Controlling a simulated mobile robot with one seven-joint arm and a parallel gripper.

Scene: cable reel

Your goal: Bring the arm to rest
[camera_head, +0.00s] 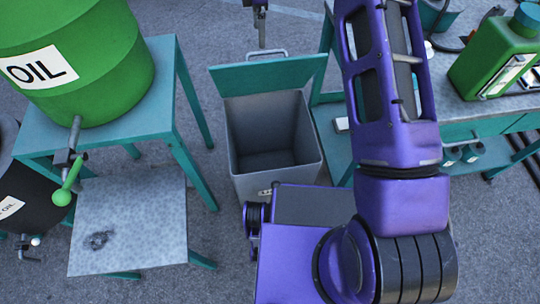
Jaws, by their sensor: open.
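My purple arm (392,80) rises from my body at the bottom right and runs out of the picture at the top edge. My gripper is not seen, so I cannot tell what it is near or whether it holds anything. The arm stands in front of part of the workbench on the right and hides some of it.
A grey bin (272,140) with a raised teal lid (268,75) stands in the middle. At left, a green oil drum (95,50) with a tap sits on a teal table (150,112). A green canister (500,55) stands on the right workbench. A slim dark part (261,22), unclear, shows at the top.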

